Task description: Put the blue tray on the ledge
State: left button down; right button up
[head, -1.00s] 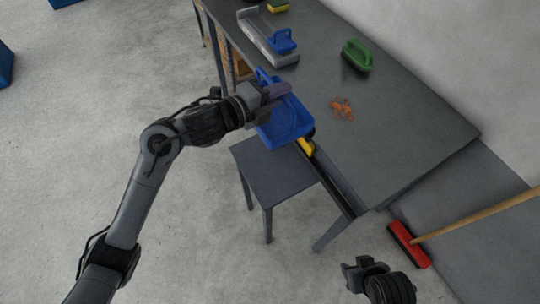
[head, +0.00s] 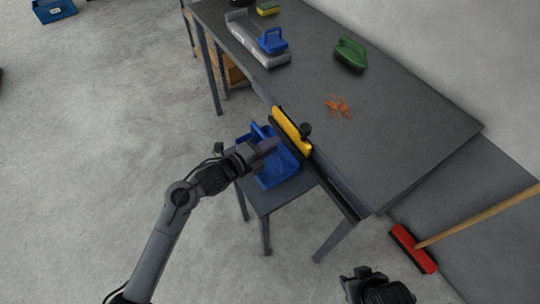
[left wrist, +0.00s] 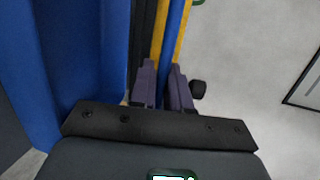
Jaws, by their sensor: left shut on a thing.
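The blue tray (head: 275,178) is at the front side of the grey table, over a small grey stool-like platform (head: 264,205), possibly the ledge. Whether it touches the platform is unclear. My left gripper (head: 266,146) is shut on an edge of the tray. In the left wrist view its purple fingers (left wrist: 165,88) close around a thin blue edge, and the tray's blue side (left wrist: 88,50) fills the left. My right gripper (head: 352,280) is at the bottom right, dark and empty-looking; its fingers are not clear.
A yellow and black piece with a knob (head: 290,130) is at the front edge of the table (head: 400,150), close to the tray. The table also holds a green-handled brush (head: 350,54), orange scraps (head: 338,106) and a blue-handled tool (head: 272,42).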

pick_arm(q)
jog(key=b, duration=0.1)
send_over(270, 164)
jog(key=shift+f, duration=2.15)
jog(key=shift+f+b, duration=0.1)
jog(key=shift+b, duration=0.2)
jog(key=c, duration=1.1)
grip_release()
